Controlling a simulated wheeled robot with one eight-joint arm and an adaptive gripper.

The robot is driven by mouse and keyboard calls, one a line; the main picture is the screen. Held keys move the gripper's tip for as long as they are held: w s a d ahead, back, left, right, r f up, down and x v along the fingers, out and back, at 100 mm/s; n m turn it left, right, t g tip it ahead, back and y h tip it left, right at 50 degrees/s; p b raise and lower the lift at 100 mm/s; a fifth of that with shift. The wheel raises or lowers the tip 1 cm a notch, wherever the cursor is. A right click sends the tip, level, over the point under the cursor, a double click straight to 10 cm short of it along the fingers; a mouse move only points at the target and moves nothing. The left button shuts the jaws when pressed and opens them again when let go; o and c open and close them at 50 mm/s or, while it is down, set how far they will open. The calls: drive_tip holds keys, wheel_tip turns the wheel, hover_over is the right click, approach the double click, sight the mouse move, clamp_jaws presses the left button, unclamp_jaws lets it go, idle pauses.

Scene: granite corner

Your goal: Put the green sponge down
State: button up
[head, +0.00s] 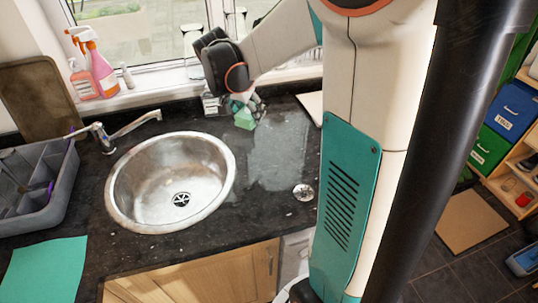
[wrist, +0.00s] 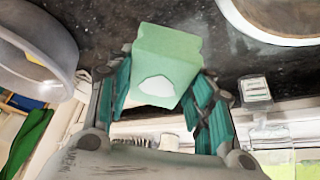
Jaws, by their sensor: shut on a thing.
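The green sponge (wrist: 167,58) is a pale green block, held between the two teal-padded fingers of my gripper (wrist: 160,88) in the wrist view. A whitish patch shows on its near face. In the head view the sponge (head: 244,119) hangs below my gripper (head: 243,104), over the dark granite counter to the right of the sink. My gripper is shut on it. I cannot tell whether the sponge touches the counter.
The round metal sink (head: 170,180) is left of the sponge, with a tap (head: 110,135) behind it. A grey rack (head: 40,185) and a teal cloth (head: 43,270) lie further left. Spray bottles (head: 95,65) stand on the sill. A small round strainer (head: 303,192) lies on the counter, mostly clear nearby.

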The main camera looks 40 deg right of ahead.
drive_tip(key=shift+s+d+r, duration=0.3)
drive_tip(key=shift+s+r, duration=0.05)
drive_tip(key=shift+r, duration=0.2)
drive_tip(key=shift+s+d+r, duration=0.25)
drive_tip(key=shift+s+r, duration=0.1)
drive_tip(key=shift+r, duration=0.2)
drive_tip(key=shift+s+d, duration=0.1)
wheel_tip(320, 180, down, 20)
drive_tip(key=b, duration=0.6)
drive_tip(key=shift+r, duration=0.2)
drive_tip(key=shift+f, duration=0.2)
drive_tip(key=o, duration=1.1)
drive_tip(key=shift+r, duration=0.15)
